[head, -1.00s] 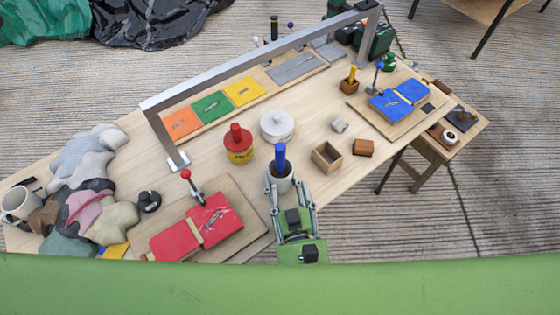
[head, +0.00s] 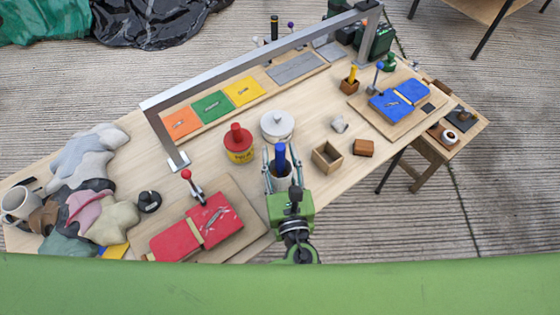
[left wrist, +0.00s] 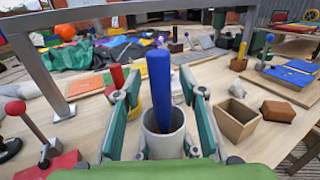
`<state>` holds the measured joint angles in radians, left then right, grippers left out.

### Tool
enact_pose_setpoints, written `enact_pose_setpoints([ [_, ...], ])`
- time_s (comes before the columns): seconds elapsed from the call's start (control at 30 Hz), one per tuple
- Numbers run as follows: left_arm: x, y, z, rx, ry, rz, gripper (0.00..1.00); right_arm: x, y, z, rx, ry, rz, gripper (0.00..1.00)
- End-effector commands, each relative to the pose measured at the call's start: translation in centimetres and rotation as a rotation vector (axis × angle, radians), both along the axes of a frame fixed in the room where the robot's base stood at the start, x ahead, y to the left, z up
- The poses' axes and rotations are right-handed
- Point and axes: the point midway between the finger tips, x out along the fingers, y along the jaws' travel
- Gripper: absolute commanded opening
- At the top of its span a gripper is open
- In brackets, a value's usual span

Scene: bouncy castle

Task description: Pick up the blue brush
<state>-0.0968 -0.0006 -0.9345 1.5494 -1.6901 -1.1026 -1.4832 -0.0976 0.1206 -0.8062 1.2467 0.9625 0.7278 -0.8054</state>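The blue brush (head: 281,157) stands upright, handle up, in a grey cup (head: 279,184) near the table's front edge. In the left wrist view the brush's thick blue handle (left wrist: 159,78) rises out of the cup (left wrist: 163,142), leaning slightly. Its lower end is hidden inside the cup. My left gripper (head: 282,160) is open, with one finger on each side of the brush and cup. In the left wrist view the green fingers of the gripper (left wrist: 157,88) show gaps to the handle on both sides. My right gripper is not in view.
A red-and-yellow tin (head: 239,148) and a white lidded pot (head: 277,126) stand close behind and left of the cup. An open wooden box (head: 327,157) is to the right. A red clamped board (head: 197,228) lies front left. A metal bar (head: 250,62) spans the table.

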Motion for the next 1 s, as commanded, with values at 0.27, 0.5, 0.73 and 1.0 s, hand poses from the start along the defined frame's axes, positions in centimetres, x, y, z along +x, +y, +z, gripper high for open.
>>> enact_pose_setpoints([
  [0.27, 0.4, 0.0, 0.0, -0.001, 0.002, -0.001, 0.3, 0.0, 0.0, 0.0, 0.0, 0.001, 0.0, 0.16],
  [0.5, 0.4, 0.0, 0.0, -0.001, 0.001, -0.001, 0.0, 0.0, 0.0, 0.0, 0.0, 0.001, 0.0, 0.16],
  [0.73, 0.3, 0.0, 0.2, -0.002, 0.001, -0.001, 0.0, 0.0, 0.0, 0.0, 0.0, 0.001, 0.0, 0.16],
  [1.0, 0.4, 0.0, 4.4, -0.009, -0.002, 0.001, 0.0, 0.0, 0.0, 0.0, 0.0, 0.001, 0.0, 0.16],
])
